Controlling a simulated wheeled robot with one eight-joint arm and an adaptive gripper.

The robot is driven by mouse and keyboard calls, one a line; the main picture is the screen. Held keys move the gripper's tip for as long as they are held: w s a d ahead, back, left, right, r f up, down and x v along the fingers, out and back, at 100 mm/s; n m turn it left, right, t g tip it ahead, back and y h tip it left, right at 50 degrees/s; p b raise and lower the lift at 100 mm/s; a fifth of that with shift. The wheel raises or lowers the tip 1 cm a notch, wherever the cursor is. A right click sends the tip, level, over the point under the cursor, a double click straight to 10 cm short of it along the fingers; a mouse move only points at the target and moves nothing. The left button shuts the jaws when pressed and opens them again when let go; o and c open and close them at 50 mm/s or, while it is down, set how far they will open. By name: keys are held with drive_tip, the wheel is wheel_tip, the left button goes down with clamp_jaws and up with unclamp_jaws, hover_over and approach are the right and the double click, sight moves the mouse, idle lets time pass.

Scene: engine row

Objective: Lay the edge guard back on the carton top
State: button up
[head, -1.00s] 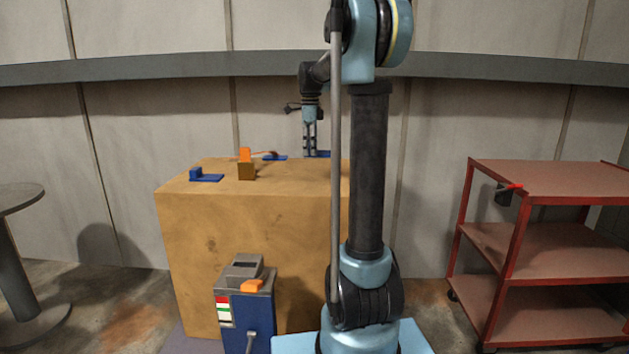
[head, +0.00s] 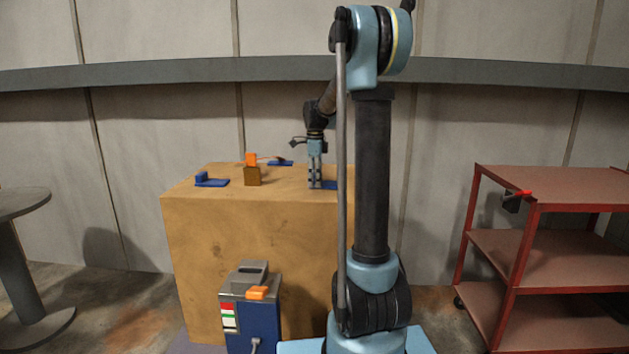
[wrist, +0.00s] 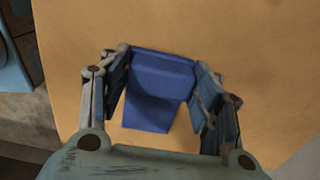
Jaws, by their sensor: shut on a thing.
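The blue L-shaped edge guard (head: 330,185) is held in my gripper (head: 316,184) at the right part of the carton (head: 255,230) top, partly hidden by the fingers and my arm. In the wrist view my gripper (wrist: 158,88) has a finger on each side of the blue edge guard (wrist: 158,75), with the tan carton top (wrist: 75,40) below. Whether the guard touches the top or hangs just above it, I cannot tell.
Other blue guards lie on the carton top at left (head: 211,180) and at the back (head: 281,162). A brown block with an orange top (head: 252,172) stands between. A grey-and-blue machine (head: 250,300) stands in front; a red cart (head: 540,240) is at right.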

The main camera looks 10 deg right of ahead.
drive_tip(key=o, duration=1.1)
drive_tip(key=shift+r, duration=0.1)
wheel_tip(320, 180, up, 12)
drive_tip(key=s+d+f+n, duration=0.25)
drive_tip(key=s+n, duration=0.25)
drive_tip(key=s, duration=0.7)
drive_tip(key=s+f+n, duration=0.5)
drive_tip(key=s+f, duration=0.2)
drive_tip(key=s, duration=0.2)
drive_tip(key=s+f+n+t, duration=0.1)
drive_tip(key=s+f+n, duration=0.4)
drive_tip(key=s+f, duration=0.3)
drive_tip(key=s+d+f+n+t, duration=0.1)
drive_tip(key=s+f+n, duration=0.4)
drive_tip(key=s+f, duration=0.3)
drive_tip(key=shift+s+n, duration=0.3)
drive_tip(key=shift+s, duration=1)
